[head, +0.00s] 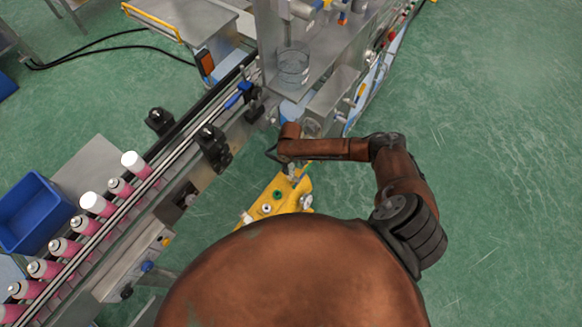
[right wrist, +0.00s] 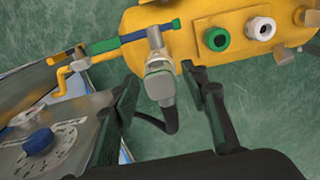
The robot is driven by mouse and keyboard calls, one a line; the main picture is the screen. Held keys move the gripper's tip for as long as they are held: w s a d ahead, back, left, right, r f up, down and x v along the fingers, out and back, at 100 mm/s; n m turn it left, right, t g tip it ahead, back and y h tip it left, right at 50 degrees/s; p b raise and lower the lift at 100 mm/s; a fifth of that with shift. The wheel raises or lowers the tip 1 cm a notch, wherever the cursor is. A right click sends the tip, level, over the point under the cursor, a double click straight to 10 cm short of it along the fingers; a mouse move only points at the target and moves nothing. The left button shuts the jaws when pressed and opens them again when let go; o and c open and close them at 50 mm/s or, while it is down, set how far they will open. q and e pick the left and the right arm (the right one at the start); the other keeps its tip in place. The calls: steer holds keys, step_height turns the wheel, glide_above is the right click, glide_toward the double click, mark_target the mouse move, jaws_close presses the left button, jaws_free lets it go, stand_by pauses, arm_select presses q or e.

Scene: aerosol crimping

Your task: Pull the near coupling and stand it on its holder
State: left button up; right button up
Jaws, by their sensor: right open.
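A grey coupling (right wrist: 159,82) with a black hose (right wrist: 172,118) sits on a yellow body (right wrist: 190,18) in the right wrist view. My right gripper (right wrist: 163,76) is open, with one finger on each side of the coupling and gaps visible on both sides. A green port (right wrist: 215,38) and a white port (right wrist: 261,28) are on the yellow body to the right. In the head view the yellow body (head: 267,208) lies below my right gripper (head: 291,172), where the coupling is too small to make out. I cannot tell which part is the holder. My left gripper is not in view.
A conveyor (head: 180,140) carries several pink cans with white tops at the left. A blue bin (head: 32,212) stands beyond it. A metal machine (head: 300,60) stands above the yellow body in the head view. A yellow bent rod (right wrist: 66,75) is left of the gripper. Green floor is clear at right.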

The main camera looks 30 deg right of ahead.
jaws_close()
stand_by(0.5)
arm_select(q)
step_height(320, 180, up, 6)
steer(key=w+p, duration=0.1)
steer(key=p, duration=0.5)
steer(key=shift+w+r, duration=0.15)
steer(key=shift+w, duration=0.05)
arm_select(e)
steer(key=shift+r, duration=3)
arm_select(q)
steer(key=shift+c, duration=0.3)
